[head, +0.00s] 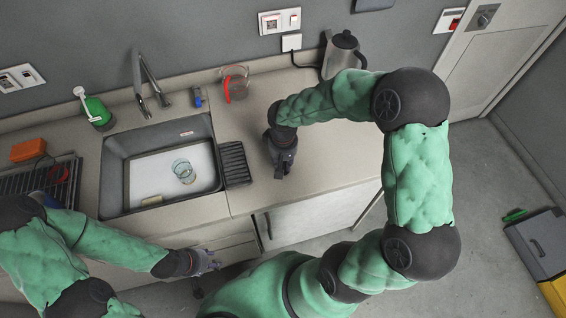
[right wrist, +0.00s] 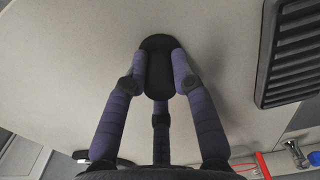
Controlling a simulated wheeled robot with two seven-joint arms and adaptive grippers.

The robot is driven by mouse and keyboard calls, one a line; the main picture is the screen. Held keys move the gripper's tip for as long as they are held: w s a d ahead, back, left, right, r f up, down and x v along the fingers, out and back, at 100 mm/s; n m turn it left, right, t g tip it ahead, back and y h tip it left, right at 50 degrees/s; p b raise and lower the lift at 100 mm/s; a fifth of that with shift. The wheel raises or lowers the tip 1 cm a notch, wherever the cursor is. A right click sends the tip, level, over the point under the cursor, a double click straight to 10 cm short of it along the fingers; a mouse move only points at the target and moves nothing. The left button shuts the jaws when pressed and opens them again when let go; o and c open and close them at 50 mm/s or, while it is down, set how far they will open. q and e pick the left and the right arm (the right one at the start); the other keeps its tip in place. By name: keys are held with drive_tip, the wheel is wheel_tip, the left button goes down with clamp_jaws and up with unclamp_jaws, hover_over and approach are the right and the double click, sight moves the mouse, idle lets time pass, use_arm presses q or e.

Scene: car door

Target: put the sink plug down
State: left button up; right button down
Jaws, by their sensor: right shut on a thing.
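My right gripper (head: 281,170) is over the counter to the right of the sink. In the right wrist view its fingers (right wrist: 160,85) are shut on a dark oval thing, which I take to be the sink plug (right wrist: 157,50). The plug is close to the pale counter top; I cannot tell whether it touches it. In the head view the plug is hidden by or merges with the dark gripper. My left gripper (head: 208,262) is low by the cabinet front, below the sink; its jaws are too small to read.
The counter (head: 330,165) is clear around the right gripper. A pitcher (head: 236,82) and kettle (head: 342,54) stand at the back. A green bottle (head: 97,110) is left of the tap (head: 150,85).

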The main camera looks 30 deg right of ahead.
drive_tip(key=shift+f, duration=0.15)
drive_tip(key=c, duration=1)
unclamp_jaws()
drive_tip(key=shift+r, duration=0.3)
wheel_tip(320, 180, up, 12)
drive_tip(key=shift+f+p, duration=0.1)
drive_tip(key=shift+p, duration=1.1)
